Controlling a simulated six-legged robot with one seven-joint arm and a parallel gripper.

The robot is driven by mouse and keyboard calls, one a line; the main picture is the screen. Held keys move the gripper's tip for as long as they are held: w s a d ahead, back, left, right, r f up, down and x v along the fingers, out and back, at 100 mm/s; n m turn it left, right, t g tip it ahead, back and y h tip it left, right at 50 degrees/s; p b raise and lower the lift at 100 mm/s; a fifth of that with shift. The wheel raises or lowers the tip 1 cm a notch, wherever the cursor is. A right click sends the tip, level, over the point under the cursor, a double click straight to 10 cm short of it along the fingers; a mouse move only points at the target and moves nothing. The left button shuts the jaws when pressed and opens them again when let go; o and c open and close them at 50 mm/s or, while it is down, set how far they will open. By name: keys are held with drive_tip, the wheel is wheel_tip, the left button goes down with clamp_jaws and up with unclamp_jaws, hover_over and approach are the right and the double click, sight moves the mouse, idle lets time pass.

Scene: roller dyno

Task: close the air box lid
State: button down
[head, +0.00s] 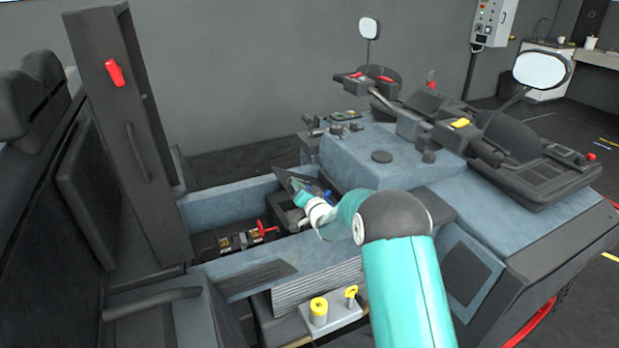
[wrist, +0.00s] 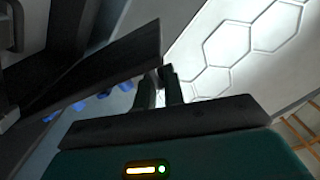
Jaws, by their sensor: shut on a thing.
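The air box lid (head: 297,186) looks like a small dark panel, tilted up over the open bay of the vehicle in the head view. A dark flat panel (wrist: 105,75), which appears to be this lid, slants across the left of the wrist view. My gripper (wrist: 164,78) is shut on its right-hand edge, with the fingertips close together. In the head view my white and teal wrist reaches into the bay beside the lid and hides the fingertips. Blue parts (head: 326,196) show near the lid. The inside of the box is mostly hidden.
A tall dark cover (head: 125,145) with a red latch (head: 115,73) stands upright at left. A red lever (head: 263,230) rises from the bay floor. Yellow caps (head: 319,311) stand at the front. Handlebars and mirrors (head: 541,69) occupy the right.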

drive_tip(key=shift+s+a+f, duration=0.2)
drive_tip(key=shift+a+f, duration=0.3)
drive_tip(key=shift+f, duration=0.1)
drive_tip(key=shift+s+a+f, duration=0.2)
drive_tip(key=shift+a+f, duration=0.3)
drive_tip(key=shift+f, duration=0.1)
drive_tip(key=c, duration=1.5)
unclamp_jaws()
drive_tip(key=shift+s+r, duration=0.1)
drive_tip(key=shift+d, duration=0.1)
drive_tip(key=shift+s+d, duration=0.25)
drive_tip(key=v, duration=1.3)
drive_tip(key=shift+a, duration=0.1)
